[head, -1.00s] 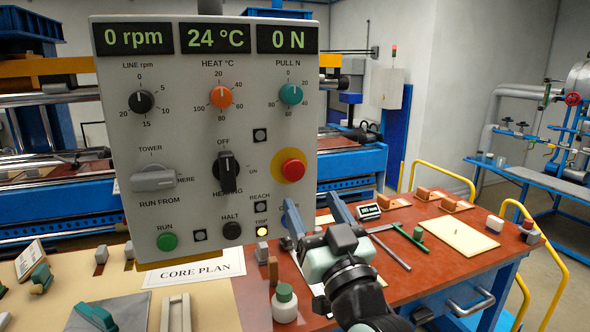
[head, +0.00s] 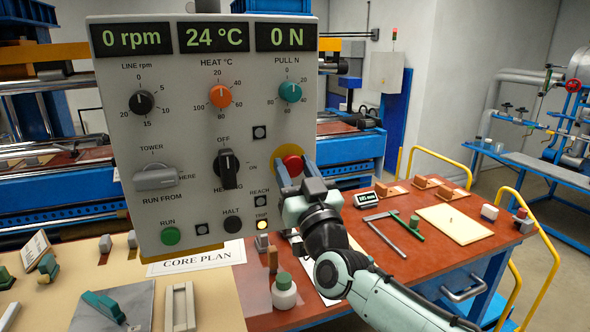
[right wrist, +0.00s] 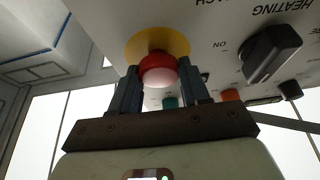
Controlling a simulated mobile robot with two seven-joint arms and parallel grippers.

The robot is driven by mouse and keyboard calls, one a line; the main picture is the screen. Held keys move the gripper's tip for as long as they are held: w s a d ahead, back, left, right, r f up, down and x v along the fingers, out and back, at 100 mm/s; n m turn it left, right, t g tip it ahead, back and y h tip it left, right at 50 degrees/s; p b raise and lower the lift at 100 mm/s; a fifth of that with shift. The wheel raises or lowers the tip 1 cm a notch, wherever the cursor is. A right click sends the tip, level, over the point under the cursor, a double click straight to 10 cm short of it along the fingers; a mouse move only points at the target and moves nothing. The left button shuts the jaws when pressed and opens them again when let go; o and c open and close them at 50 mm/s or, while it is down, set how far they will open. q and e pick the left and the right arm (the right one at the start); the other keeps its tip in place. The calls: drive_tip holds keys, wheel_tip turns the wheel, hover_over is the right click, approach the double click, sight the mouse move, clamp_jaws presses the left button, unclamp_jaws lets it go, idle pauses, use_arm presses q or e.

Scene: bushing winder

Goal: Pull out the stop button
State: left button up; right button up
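The red stop button (head: 293,162) sits on a round yellow plate at the right edge of the grey control panel (head: 195,120). In the right wrist view the red button (right wrist: 158,69) shows in front of its yellow plate (right wrist: 140,45). My right gripper (head: 295,176) is at the button, its fingers pointing at the panel. In the right wrist view the two fingers (right wrist: 158,84) stand on either side of the button, with small gaps. The gripper looks open. The head view partly hides the button behind the fingers. My left gripper is not in view.
The black HEATING knob (head: 227,168) is left of the button, and the lit TRIP lamp (head: 261,225) is below it. A white bottle (head: 284,292) stands on the red table below my right gripper. Calipers (head: 385,235) and a beige board (head: 455,223) lie farther right.

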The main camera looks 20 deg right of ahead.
clamp_jaws()
drive_tip(key=shift+s+a+b, duration=0.1)
drive_tip(key=shift+s+b, duration=0.4)
drive_tip(key=o, duration=0.9)
unclamp_jaws()
drive_tip(key=shift+s, duration=0.15)
